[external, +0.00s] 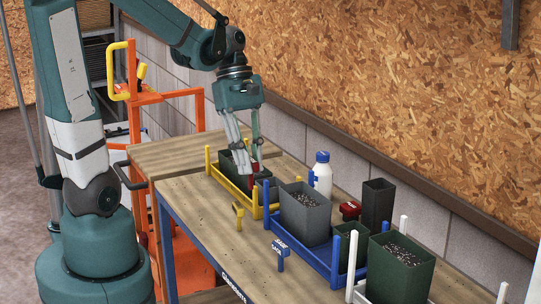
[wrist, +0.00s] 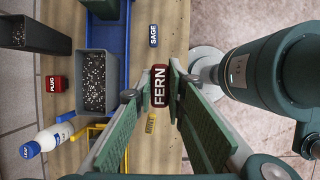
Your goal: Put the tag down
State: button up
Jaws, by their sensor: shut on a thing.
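A dark red tag marked FERN (wrist: 159,86) is between the fingertips of my gripper (external: 248,165). Its red also shows at the fingertips in the external view (external: 252,183). I cannot tell whether the tag touches anything below. A blue tag marked SAGE (external: 281,249) stands on the bench in front of the blue tray, and a yellow tag (external: 239,214) stands in front of the yellow tray. My arm partly hides the green pot.
A grey pot of soil (external: 305,222) stands in the blue tray (external: 300,255). Behind are a white bottle with a blue cap (external: 321,175), a red block marked PLUG (wrist: 57,84) and a tall dark container (external: 378,204). The wooden bench (external: 195,205) is clear at its front left.

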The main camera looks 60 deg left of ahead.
dwell(0.4)
jog(key=w+a+n+t+y, duration=0.1)
jog(key=w+a+n, duration=0.2)
jog(key=w+a, duration=0.55)
jog(key=w+a+n+t, duration=0.1)
jog(key=w+a+n, duration=0.25)
jog(key=a, duration=0.95)
jog(key=w+a+n+t+y, duration=0.1)
jog(key=w+a+n, duration=0.2)
jog(key=w+a, duration=0.6)
jog(key=s+a+f+n+y, duration=0.1)
jog(key=a+f+n, duration=0.1)
jog(key=a, duration=1.1)
jog(key=s+a+f+n+t, duration=0.1)
jog(key=a+f+n, duration=0.2)
jog(key=a, duration=1)
jog(key=s+a+f+n+y, duration=0.1)
jog(key=a+f+n, duration=0.1)
jog(key=a, duration=1.2)
jog(key=shift+f+n+y, duration=0.3)
jog(key=shift+f+n, duration=0.05)
jog(key=shift+n, duration=0.3)
notch_tip(320, 180, down, 6)
jog(key=shift+f, duration=0.1)
